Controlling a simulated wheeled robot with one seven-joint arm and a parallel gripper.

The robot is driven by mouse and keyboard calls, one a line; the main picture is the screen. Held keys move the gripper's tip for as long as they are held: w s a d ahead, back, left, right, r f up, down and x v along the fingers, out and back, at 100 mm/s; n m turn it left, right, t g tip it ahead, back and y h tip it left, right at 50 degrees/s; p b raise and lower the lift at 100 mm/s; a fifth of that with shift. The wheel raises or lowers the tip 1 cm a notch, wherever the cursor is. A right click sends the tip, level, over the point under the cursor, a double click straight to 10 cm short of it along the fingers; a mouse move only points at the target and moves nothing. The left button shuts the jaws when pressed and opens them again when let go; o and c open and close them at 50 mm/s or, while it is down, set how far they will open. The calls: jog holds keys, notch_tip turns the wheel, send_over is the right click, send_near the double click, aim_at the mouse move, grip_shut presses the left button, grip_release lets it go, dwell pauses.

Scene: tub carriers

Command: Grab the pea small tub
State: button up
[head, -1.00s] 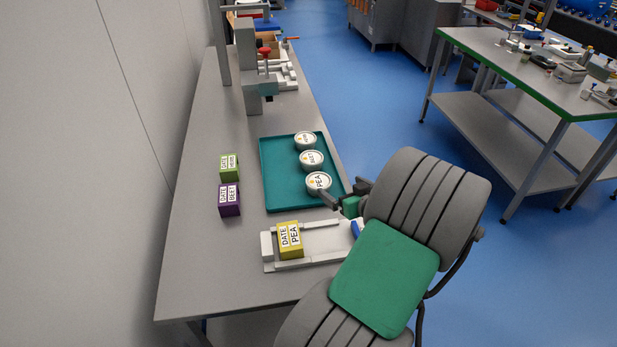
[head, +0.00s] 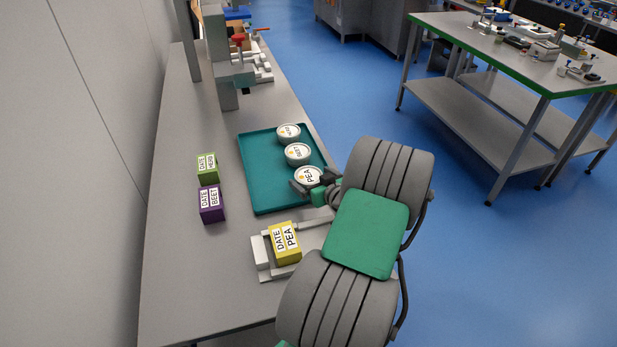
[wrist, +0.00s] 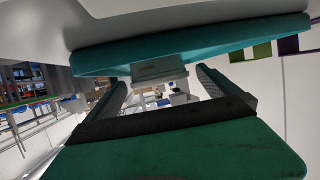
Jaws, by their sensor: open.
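The pea small tub (head: 308,175) is a round white tub with a PEA lid label, upright at the near right of the teal tray (head: 262,195). My gripper (head: 313,182) is open, low at the tray, with its fingers on either side of the tub.
The beet tub (head: 297,153) and another white tub (head: 288,132) stand behind it on the tray. Yellow PEA (head: 285,243), purple BEET (head: 211,205) and green (head: 207,168) date boxes stand nearby. The yellow one is in a pale holder (head: 261,255).

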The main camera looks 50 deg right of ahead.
jog(key=shift+w+d+f, duration=0.15)
jog(key=shift+w+f, duration=0.1)
jog(key=shift+w, duration=0.25)
jog(key=shift+s, duration=0.1)
jog(key=shift+c, duration=0.3)
jog(key=shift+r, duration=0.1)
jog(key=c, duration=1.5)
